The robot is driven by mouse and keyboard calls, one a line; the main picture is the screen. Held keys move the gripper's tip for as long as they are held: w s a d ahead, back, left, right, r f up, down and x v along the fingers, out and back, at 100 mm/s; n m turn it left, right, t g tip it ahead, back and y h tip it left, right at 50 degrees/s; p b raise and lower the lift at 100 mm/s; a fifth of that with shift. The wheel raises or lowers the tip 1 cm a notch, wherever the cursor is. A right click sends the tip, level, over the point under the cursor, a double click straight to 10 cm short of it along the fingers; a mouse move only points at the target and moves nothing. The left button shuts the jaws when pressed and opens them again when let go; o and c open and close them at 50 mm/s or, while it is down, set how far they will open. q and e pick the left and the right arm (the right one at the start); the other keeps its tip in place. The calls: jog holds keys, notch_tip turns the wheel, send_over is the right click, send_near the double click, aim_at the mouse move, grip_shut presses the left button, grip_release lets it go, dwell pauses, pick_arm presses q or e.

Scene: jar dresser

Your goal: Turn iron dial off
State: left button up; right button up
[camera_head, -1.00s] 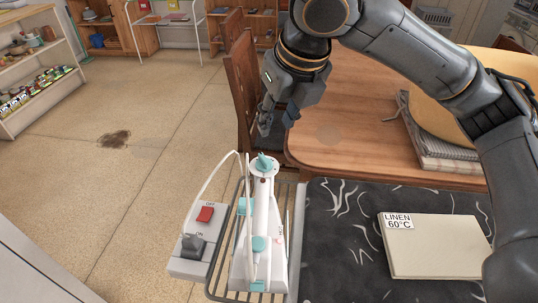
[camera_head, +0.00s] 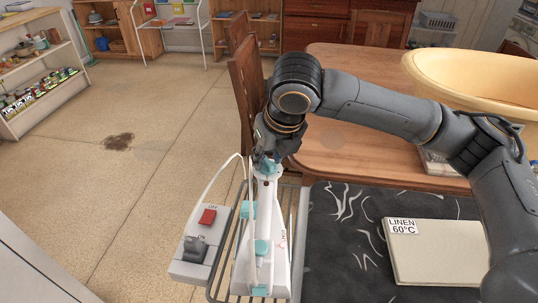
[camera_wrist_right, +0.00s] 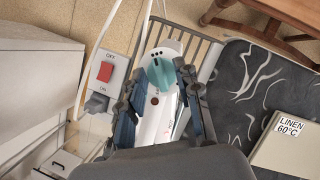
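The white iron with teal parts (camera_head: 276,240) stands at the left end of the ironing board. Its teal dial (camera_head: 266,168) is at the far end of the iron; in the right wrist view the dial (camera_wrist_right: 160,74) shows from above. My right gripper (camera_head: 267,155) is right over the dial. In the right wrist view its two fingers (camera_wrist_right: 157,76) are spread, one on each side of the dial; I cannot tell whether they touch it. My left gripper is not in view.
A grey switch box with a red switch (camera_head: 207,217) and a plug sits left of the iron, with a white cord. A folded cloth labelled LINEN 60°C (camera_head: 440,255) lies on the dark board (camera_head: 345,265). A wooden table (camera_head: 350,150) with a yellow basin (camera_head: 480,75) is behind.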

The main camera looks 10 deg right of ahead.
jog(key=shift+c, duration=0.2)
grip_shut()
